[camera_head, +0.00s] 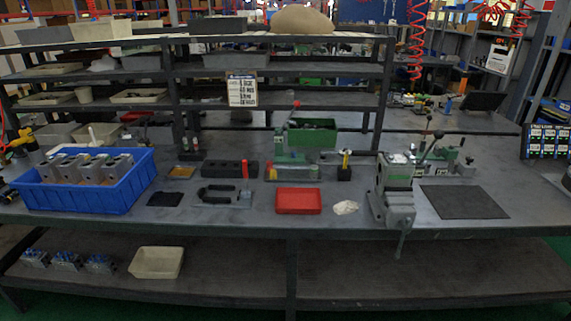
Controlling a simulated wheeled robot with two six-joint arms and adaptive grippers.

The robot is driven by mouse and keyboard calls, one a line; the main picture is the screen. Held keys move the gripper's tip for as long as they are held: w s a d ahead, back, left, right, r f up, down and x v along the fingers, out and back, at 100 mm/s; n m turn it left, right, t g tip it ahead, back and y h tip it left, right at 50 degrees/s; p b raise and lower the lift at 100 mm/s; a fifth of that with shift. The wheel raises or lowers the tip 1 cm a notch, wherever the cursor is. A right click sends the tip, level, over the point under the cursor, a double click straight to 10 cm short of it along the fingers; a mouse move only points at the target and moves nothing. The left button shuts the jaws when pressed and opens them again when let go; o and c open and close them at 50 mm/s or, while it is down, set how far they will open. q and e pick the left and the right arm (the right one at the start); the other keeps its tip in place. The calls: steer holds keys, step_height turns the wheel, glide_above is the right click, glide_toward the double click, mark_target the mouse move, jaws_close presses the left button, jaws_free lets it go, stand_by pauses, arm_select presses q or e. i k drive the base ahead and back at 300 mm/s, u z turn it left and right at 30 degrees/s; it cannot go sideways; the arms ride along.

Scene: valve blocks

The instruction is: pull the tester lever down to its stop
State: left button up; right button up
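Two lever devices stand on the workbench (340,215), and I cannot tell for certain which one is the tester. A green device (290,160) at the middle back has a thin lever that rises to a red knob (296,104). Neither of my grippers shows in the head view.
A blue crate (88,205) at the left holds several grey valve blocks (95,168). A dark mat (463,202) lies empty at the right. Shelves stand behind.

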mark_target(297, 103)
steer(key=z, duration=0.35)
steer(key=i, duration=1.35)
steer(key=z, duration=0.15)
